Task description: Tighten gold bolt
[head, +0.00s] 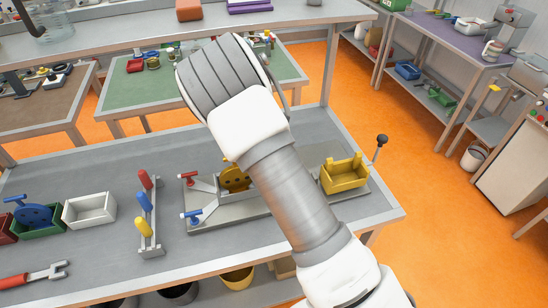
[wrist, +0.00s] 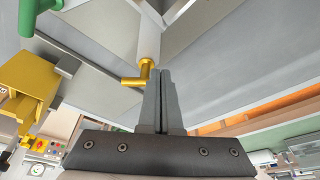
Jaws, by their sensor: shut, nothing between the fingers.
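In the wrist view the gold bolt (wrist: 138,79) shows a bent gold handle at the end of a pale shaft (wrist: 148,42). My gripper (wrist: 162,73) has its two fingers pressed together and empty, with the tips just right of the gold handle. Whether they touch it I cannot tell. A green handle (wrist: 38,12) is at the upper left of the wrist view. In the head view, the fixture (head: 222,222) on the bench carries a red handle (head: 188,176), a blue handle (head: 191,215) and a gold disc (head: 235,178). My arm hides the fixture's right part and my gripper there.
A yellow bin (head: 345,176) stands on the bench right of my arm and shows in the wrist view (wrist: 25,85). A black-knobbed lever (head: 381,142) is beyond it. A rack of coloured handles (head: 149,218), a white bin (head: 90,209) and a red wrench (head: 32,276) lie left.

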